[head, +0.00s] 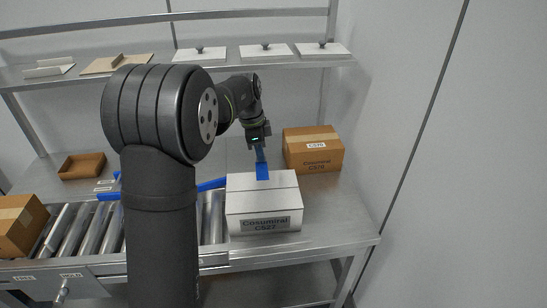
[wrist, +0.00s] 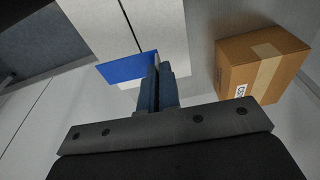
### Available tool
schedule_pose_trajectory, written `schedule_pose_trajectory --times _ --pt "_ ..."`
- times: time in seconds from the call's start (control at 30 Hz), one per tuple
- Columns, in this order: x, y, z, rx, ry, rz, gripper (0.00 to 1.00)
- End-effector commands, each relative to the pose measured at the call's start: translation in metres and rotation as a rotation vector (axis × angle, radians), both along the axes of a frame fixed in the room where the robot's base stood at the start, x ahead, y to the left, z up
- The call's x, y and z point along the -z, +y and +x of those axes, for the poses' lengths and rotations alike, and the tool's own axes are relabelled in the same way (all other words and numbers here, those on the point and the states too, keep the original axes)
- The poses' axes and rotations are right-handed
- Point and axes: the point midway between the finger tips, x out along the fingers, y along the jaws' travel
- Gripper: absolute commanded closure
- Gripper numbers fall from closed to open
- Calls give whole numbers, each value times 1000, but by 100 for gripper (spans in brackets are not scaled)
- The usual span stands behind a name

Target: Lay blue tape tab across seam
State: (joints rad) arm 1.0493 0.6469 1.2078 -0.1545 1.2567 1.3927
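My gripper (head: 260,153) points down at the carton's back. Its fingers (wrist: 158,88) are close together at the tab's edge and appear shut on it. Whether the tab touches the carton is unclear.
A brown carton (head: 313,149) stands behind right of the white one; it also shows in the wrist view (wrist: 262,62). Another brown carton (head: 19,226) sits on the rollers at left. A brown tray (head: 82,166) lies at the back left. A shelf (head: 222,61) runs above.

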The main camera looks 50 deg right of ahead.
Motion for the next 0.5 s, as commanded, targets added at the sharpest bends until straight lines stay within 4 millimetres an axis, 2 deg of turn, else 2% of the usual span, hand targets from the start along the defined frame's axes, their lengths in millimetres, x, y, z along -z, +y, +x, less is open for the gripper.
schedule_pose_trajectory --times 0.5 --pt "48 0 -1 -1 1 2 100"
